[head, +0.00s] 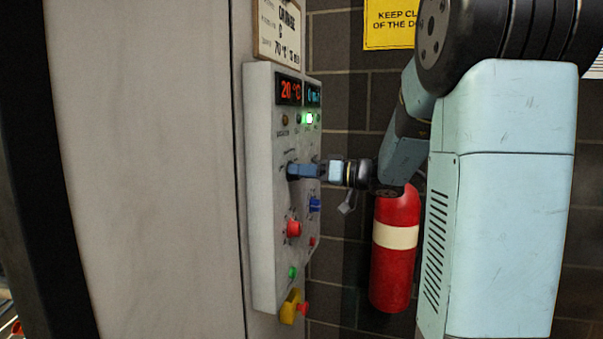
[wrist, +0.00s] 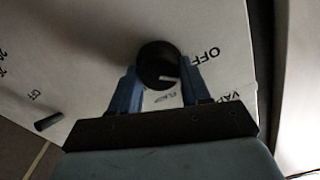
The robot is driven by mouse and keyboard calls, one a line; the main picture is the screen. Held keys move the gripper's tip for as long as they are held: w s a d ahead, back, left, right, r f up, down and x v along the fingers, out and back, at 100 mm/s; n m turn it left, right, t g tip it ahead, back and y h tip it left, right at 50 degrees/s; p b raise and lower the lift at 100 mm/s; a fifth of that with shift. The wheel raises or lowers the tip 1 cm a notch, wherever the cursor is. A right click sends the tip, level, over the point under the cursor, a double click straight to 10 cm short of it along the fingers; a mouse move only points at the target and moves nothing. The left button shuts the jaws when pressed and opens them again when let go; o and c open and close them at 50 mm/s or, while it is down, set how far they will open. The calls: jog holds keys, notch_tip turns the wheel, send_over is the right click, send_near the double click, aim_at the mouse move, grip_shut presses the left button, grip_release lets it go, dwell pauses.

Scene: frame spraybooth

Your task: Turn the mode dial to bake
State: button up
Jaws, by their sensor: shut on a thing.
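The mode dial is a round black knob (wrist: 157,62) on the pale control panel (head: 262,200). In the wrist view it sits between the two blue fingers of my gripper (wrist: 163,88), which is shut on it. A short white mark shows at the dial's lower right edge, between the words OFF and FLASH. No BAKE label is readable. In the head view my gripper (head: 298,171) reaches the panel's middle from the right, and its fingers mostly hide the dial.
Below my gripper the panel carries a blue knob (head: 315,205), a red button (head: 293,229), a green button (head: 293,272) and a yellow-and-red handle (head: 290,306). A lit display (head: 289,91) reads 20 °C. A red extinguisher (head: 395,255) hangs on the brick wall at right.

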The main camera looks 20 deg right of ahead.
jog(key=m, duration=2.3)
jog(key=shift+w+d+f, duration=0.1)
jog(key=shift+d+f, duration=0.1)
jog(key=shift+f, duration=0.2)
jog(key=shift+m, duration=0.3)
jog(key=o, duration=0.7)
jog(key=shift+w+f, duration=0.1)
jog(key=o, duration=0.3)
jog(key=shift+a, duration=0.1)
jog(key=shift+o, duration=0.2)
jog(key=v, duration=1.4)
